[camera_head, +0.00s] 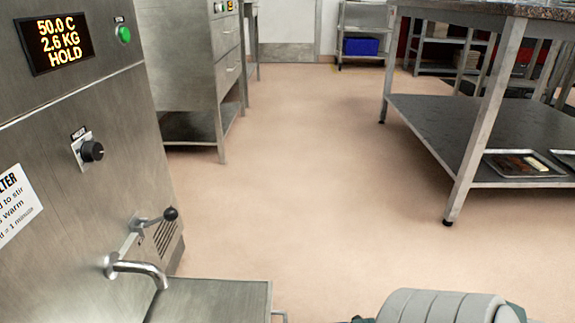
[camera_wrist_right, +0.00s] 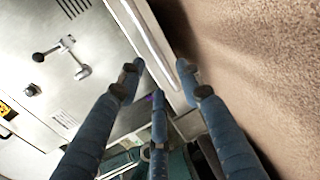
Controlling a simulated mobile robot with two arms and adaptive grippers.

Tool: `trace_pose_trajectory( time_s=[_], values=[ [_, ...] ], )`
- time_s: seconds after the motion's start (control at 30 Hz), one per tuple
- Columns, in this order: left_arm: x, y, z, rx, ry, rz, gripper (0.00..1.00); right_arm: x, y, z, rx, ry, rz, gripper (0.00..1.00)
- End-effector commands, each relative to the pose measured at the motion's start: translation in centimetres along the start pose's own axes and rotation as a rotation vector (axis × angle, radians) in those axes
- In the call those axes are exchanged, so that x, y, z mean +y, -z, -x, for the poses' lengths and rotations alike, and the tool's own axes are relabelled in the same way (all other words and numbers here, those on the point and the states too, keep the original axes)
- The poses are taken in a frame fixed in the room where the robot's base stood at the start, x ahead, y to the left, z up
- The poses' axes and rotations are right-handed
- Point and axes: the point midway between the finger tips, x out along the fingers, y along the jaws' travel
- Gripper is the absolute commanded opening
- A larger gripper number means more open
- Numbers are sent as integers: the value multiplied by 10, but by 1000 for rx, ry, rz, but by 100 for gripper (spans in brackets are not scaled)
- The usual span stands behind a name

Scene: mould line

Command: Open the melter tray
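The melter (camera_head: 110,180) is a steel cabinet at the left of the head view. Its display reads 50.0 C, 2.6 KG, HOLD. The melter tray (camera_head: 215,301) is a flat steel box front below the spout (camera_head: 140,268), cut off by the bottom edge. Part of a handle (camera_head: 280,316) shows at its right side. In the right wrist view my right gripper (camera_wrist_right: 160,82) has its blue fingers spread, with a pale metal edge (camera_wrist_right: 150,42) just beyond the fingertips. Nothing is seen held; contact with the edge cannot be told. My left gripper is out of view.
The melter's knob (camera_head: 92,151) and black-tipped lever (camera_head: 170,214) stick out above the tray. A steel worktable (camera_head: 475,130) with trays on its lower shelf stands right. Another steel cabinet (camera_head: 190,60) stands behind the melter. The floor (camera_head: 320,170) between is clear.

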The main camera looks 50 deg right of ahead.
Motion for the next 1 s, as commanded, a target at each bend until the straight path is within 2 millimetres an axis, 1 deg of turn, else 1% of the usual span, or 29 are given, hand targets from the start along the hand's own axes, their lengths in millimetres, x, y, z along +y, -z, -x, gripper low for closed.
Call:
trace_pose_trajectory(
  time_s=[0.03, 0.1, 0.2, 0.3, 0.47, 1.0],
  values=[
    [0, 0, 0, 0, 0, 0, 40, -1, 0, 12, 0, 4, -1, 36],
    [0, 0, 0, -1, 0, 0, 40, -1, 0, 24, -1, 3, -1, 36],
    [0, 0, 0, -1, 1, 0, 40, -1, 0, 37, -1, 2, -2, 36],
    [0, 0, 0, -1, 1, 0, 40, -1, 0, 45, -1, 1, -1, 36],
    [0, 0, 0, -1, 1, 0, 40, -1, 0, 50, -1, 1, 0, 36],
    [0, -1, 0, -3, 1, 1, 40, 1, 0, 49, 0, 1, -1, 36]
  ],
)
